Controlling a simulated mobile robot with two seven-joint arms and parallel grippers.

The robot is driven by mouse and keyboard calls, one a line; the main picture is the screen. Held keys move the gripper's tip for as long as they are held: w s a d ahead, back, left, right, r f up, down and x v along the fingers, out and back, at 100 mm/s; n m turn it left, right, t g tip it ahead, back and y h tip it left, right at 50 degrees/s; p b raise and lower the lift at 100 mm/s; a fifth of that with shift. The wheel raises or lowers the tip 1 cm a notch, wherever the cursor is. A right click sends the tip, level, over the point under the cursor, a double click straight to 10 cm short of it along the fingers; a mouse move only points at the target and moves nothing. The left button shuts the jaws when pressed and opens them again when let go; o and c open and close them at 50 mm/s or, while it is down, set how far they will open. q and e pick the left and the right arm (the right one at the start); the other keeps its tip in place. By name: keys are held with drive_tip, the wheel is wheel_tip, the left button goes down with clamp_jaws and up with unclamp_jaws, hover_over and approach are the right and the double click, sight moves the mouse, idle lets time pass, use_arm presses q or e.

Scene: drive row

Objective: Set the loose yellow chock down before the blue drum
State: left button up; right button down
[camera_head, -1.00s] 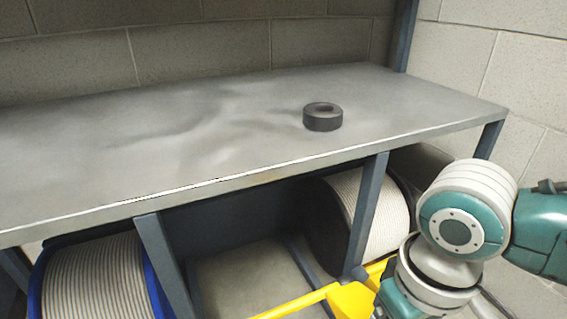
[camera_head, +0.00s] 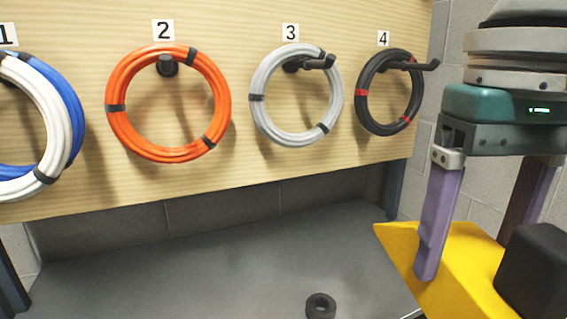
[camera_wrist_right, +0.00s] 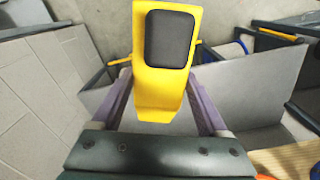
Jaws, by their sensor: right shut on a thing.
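The yellow chock (camera_head: 465,262), with a black block on one face, is held up at the lower right of the head view. My right gripper (camera_head: 468,255) is shut on it, its purple fingers on either side. In the right wrist view the chock (camera_wrist_right: 155,100) lies between the fingers (camera_wrist_right: 160,78), its black pad facing the camera. A small blue curved edge (camera_wrist_right: 238,47) under the bench in the wrist view may be the blue drum; most of it is hidden. The drum is out of the head view. My left gripper is not in view.
A wooden board (camera_head: 240,75) carries cable coils on numbered hooks: orange (camera_head: 117,122), grey (camera_head: 258,110) and black (camera_head: 365,112) among them. Hooks stick out near my right arm. A dark ring (camera_head: 320,306) lies on the grey bench top (camera_head: 200,280). Yellow bars (camera_wrist_right: 278,34) show by the bench.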

drive_tip(key=s+r+p, duration=0.2)
drive_tip(key=r+p, duration=1.3)
drive_tip(key=r, duration=0.3)
drive_tip(key=s+d+r+p, duration=0.1)
drive_tip(key=s+r+p, duration=0.2)
drive_tip(key=r+p, duration=1.3)
drive_tip(key=s+d+r+p, duration=0.1)
drive_tip(key=s+r+p, duration=0.2)
drive_tip(key=r+p, duration=1.3)
wheel_tip(320, 180, up, 4)
drive_tip(key=shift+s+r+m, duration=0.15)
drive_tip(key=shift+r+m, duration=0.1)
drive_tip(key=shift+m, duration=0.05)
